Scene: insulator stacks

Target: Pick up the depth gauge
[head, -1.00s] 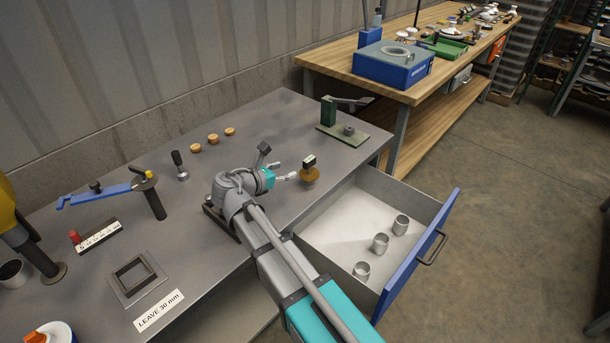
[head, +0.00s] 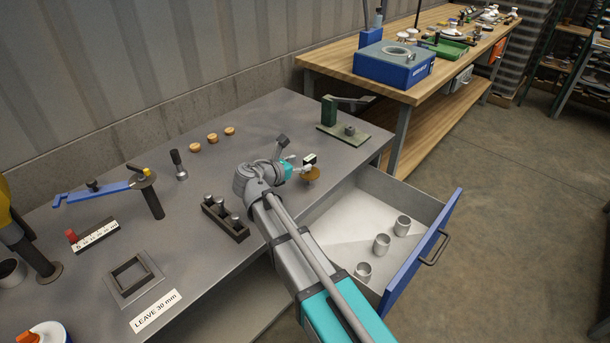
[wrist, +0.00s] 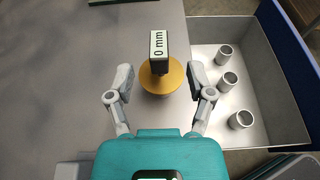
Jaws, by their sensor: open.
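The depth gauge (head: 312,174) stands upright on the grey bench, near the edge above the open drawer. It has a brass-coloured round body and a dark block on top with a white face. In the wrist view the face of the gauge (wrist: 158,46) reads "0 mm". My gripper (wrist: 160,82) is open, with one finger on each side of the brass disc and a visible gap on both sides. In the head view my gripper (head: 297,165) reaches the gauge from the left and hides part of its surroundings. The lower part of the gauge is hidden.
The open drawer (head: 335,235) holds three metal cups to the right. A dark rack (head: 225,222) with metal pins stands left of my arm. A green lever press (head: 340,122) stands behind the gauge. Three small corks (head: 212,138) lie farther back.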

